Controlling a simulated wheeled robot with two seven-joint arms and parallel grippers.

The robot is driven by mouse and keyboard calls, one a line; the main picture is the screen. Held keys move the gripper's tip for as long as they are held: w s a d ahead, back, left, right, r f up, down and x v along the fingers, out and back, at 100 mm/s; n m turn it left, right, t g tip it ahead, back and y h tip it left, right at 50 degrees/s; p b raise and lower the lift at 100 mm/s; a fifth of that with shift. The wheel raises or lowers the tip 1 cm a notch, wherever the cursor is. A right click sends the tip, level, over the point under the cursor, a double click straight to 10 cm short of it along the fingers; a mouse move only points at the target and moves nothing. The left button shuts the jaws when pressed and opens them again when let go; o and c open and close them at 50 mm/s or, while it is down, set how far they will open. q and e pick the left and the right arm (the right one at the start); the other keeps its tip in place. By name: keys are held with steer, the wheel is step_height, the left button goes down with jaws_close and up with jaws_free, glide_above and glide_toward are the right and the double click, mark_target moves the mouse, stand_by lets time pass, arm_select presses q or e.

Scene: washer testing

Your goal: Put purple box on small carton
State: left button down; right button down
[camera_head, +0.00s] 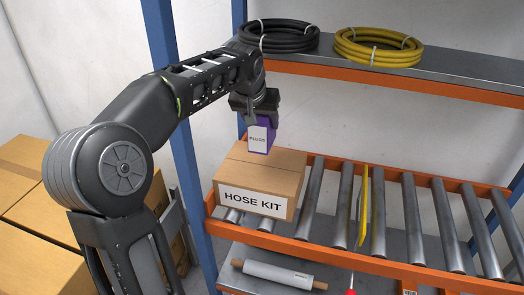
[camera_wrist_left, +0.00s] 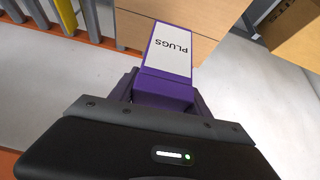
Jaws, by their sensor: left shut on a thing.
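The purple box (camera_head: 262,137) has a white label reading PLUGS. My left gripper (camera_head: 257,115) is shut on it and points down, holding it over the back part of the small carton. The small carton (camera_head: 272,174) is brown, has a HOSE KIT label and sits on the roller shelf. In the left wrist view the purple box (camera_wrist_left: 168,55) stands out from the jaws of my left gripper (camera_wrist_left: 165,95), with the carton (camera_wrist_left: 185,12) behind it. I cannot tell whether the box touches the carton's top. My right gripper is not in view.
The roller shelf (camera_head: 378,222) has orange rails and a yellow divider (camera_head: 364,205). A black hose coil (camera_head: 279,36) and a yellow hose coil (camera_head: 378,47) lie on the upper shelf. A white roll (camera_head: 278,274) lies below. Large cartons (camera_head: 35,215) stand at left.

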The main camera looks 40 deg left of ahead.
mark_target(262, 143)
arm_select(q)
steer(key=shift+f, duration=1.85)
steer(key=shift+f, duration=1.85)
steer(key=shift+f, duration=0.2)
steer(key=c, duration=0.5)
jaws_free()
steer(key=shift+r, duration=0.1)
